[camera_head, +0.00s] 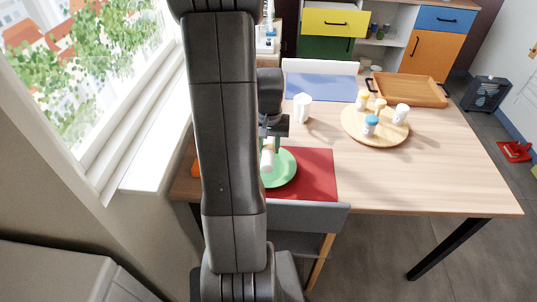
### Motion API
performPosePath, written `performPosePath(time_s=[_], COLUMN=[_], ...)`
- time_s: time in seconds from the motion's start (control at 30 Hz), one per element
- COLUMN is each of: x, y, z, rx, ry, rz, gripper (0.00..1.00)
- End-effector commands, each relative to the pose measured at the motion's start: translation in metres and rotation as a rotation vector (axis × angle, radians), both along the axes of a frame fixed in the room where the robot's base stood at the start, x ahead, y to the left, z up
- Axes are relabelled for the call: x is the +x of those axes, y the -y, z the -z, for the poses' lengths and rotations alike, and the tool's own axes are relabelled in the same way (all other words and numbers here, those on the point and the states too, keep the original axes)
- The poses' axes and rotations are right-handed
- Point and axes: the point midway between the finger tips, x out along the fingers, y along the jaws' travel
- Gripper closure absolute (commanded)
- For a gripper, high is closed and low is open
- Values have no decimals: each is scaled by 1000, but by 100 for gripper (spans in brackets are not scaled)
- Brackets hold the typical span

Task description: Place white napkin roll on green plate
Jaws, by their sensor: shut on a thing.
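The white napkin roll (267,160) shows just right of my dark arm. My gripper (270,143) is shut on it and points down over the green plate (284,174). I cannot tell whether the roll touches the plate or is held a little above it. The plate lies on a red placemat (318,176) near the table's front left. My arm hides the plate's left part and some of the gripper.
A white mug (302,107) stands behind the plate. A round wooden board (376,132) holds several small jars. A wooden tray (410,90) and a blue placemat (320,87) lie at the back. The table's right front (440,180) is clear. A grey chair (300,216) stands in front.

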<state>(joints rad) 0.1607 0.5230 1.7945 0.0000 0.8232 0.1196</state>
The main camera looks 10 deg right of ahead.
Motion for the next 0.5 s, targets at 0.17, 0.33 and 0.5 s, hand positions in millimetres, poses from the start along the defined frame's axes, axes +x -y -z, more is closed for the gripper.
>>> performPosePath(time_s=[0.17, 0.33, 0.5], x=[-1, 0, 0], y=[0, 0, 0], z=[27, 37, 36], rx=[1, 0, 0], ry=[-6, -1, 0], rz=[0, 0, 0], gripper=[90, 90, 90])
